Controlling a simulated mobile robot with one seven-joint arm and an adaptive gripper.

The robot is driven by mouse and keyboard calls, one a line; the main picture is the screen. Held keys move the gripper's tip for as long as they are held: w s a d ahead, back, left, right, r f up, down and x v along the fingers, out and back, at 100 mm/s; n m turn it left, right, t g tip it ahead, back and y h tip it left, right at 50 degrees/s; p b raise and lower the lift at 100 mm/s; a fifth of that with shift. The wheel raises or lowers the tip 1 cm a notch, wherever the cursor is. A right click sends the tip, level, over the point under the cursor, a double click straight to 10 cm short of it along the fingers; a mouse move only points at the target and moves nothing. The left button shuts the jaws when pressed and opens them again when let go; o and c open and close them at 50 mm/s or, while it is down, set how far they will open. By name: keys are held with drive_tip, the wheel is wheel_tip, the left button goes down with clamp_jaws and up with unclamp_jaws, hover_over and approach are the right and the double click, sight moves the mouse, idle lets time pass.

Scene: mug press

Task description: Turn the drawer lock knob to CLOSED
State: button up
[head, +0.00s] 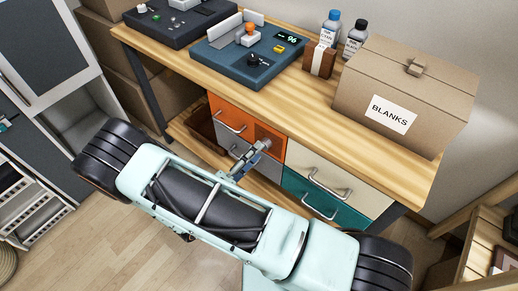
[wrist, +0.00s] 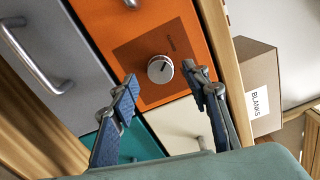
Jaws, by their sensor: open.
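The lock knob (wrist: 160,69) is a round silver dial with a dark pointer line, set on a dark brown plate (wrist: 145,50) on the orange drawer front (wrist: 110,20). The pointer slants across the knob's face. The small lettering beside it is too small to read. In the head view the orange drawer (head: 226,112) is at the bench's upper left, and my gripper hides the knob. My gripper (wrist: 161,82) is open, its blue-padded fingers apart on either side below the knob in the wrist view. In the head view my gripper (head: 263,147) is at the drawer's right part.
Grey (head: 232,142), cream (head: 335,180) and teal (head: 310,198) drawers with bar handles surround the orange one. Above, the wooden bench top (head: 290,95) carries a press machine (head: 245,65), bottles and a BLANKS box (head: 405,95). A cabinet (head: 40,60) stands left.

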drive_tip(key=v, duration=0.9)
drive_tip(key=shift+s, duration=0.1)
